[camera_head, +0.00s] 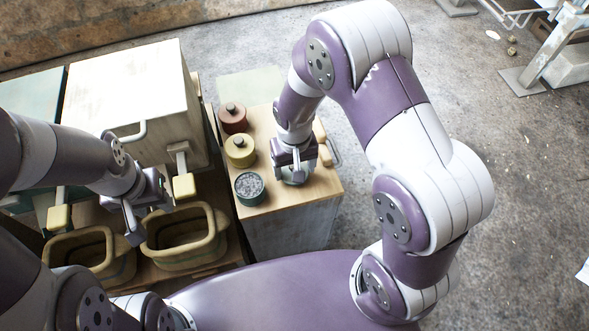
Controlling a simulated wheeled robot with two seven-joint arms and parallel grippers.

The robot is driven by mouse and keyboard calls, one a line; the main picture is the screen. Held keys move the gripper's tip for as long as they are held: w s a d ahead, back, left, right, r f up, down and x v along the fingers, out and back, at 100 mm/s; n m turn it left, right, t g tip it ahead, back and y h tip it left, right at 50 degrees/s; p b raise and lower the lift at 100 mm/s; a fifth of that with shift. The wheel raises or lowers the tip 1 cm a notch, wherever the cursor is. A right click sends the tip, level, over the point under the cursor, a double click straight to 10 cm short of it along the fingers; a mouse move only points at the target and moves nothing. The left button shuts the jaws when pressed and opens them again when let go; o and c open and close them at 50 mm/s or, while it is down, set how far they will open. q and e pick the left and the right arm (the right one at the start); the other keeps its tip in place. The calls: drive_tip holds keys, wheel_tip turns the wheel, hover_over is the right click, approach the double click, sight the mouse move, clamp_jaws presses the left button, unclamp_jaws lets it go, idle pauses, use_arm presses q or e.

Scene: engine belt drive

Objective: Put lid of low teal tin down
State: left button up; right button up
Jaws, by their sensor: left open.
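The low teal tin (249,188) stands without a lid near the front left of the wooden cabinet top, and its grey, grainy contents show. My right gripper (294,174) points down low over the cabinet top, to the right of the teal tin. Its fingers are mostly hidden by its own body, so I cannot tell its opening or what it may hold. I cannot clearly make out the teal tin's lid. My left gripper (145,217) is open and empty above the olive basins, left of the cabinet.
A yellow tin (240,150) and a red tin (233,119), both with knobbed lids, stand behind the teal tin. A pale block (321,140) lies right of my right gripper. Two olive basins (185,254) (77,268) sit at left, before a large pale box (125,90).

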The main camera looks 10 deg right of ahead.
drive_tip(key=shift+f, duration=0.7)
drive_tip(key=shift+r, duration=0.1)
drive_tip(key=o, duration=1)
wheel_tip(320, 180, up, 12)
drive_tip(key=p, duration=0.3)
drive_tip(key=s+d+r+t, duration=0.1)
drive_tip(key=s+d+r, duration=0.2)
drive_tip(key=s+d, duration=0.4)
drive_tip(key=shift+s+d+r, duration=0.2)
drive_tip(key=shift+s+r, duration=0.2)
drive_tip(key=shift+s, duration=0.25)
